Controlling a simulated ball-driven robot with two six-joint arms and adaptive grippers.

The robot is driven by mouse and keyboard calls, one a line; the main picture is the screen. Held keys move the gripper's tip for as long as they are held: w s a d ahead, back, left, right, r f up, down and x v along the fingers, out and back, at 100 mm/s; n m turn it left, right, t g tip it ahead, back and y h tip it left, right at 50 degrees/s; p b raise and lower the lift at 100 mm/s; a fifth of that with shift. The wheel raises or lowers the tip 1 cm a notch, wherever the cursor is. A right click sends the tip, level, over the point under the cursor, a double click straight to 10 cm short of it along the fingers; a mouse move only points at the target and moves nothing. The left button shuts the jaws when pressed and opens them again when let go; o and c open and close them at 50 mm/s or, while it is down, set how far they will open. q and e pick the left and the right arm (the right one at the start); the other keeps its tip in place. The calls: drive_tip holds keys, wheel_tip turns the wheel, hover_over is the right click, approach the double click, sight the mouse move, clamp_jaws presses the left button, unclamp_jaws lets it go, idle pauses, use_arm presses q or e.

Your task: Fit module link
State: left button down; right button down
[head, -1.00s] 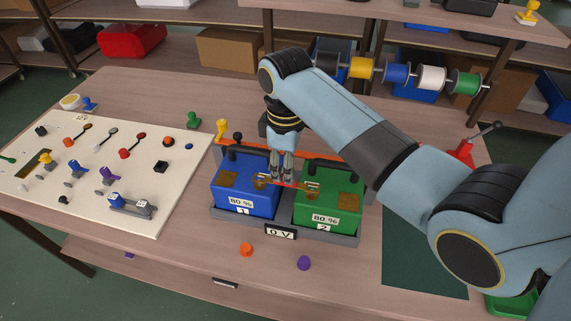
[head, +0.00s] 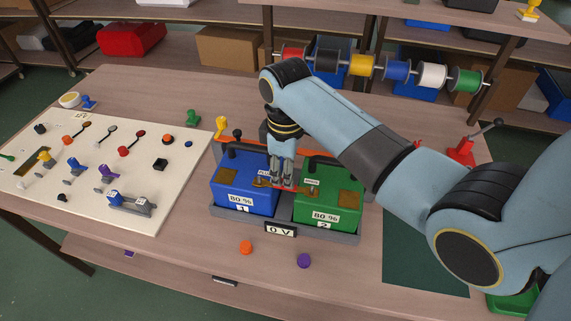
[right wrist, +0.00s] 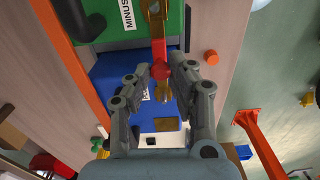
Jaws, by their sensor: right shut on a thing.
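A blue module marked 1 (head: 243,185) and a green module marked 2 (head: 335,200) sit side by side in a grey tray (head: 345,238). Both carry 80 % labels. The display (head: 280,230) in front reads 0 V. My right gripper (head: 281,184) is low over the gap between the modules, shut on the red module link (right wrist: 159,48). The link has gold-coloured ends and spans towards both modules' inner terminals. My left gripper is not in view.
A white board (head: 90,190) with switches and knobs lies left. An orange knob (head: 246,247) and a purple knob (head: 304,260) stand in front of the tray. A spool rack (head: 395,70) stands behind. A dark green mat (head: 420,250) lies right.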

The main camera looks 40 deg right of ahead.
drive_tip(key=c, duration=1.1)
unclamp_jaws()
wheel_tip(320, 180, up, 12)
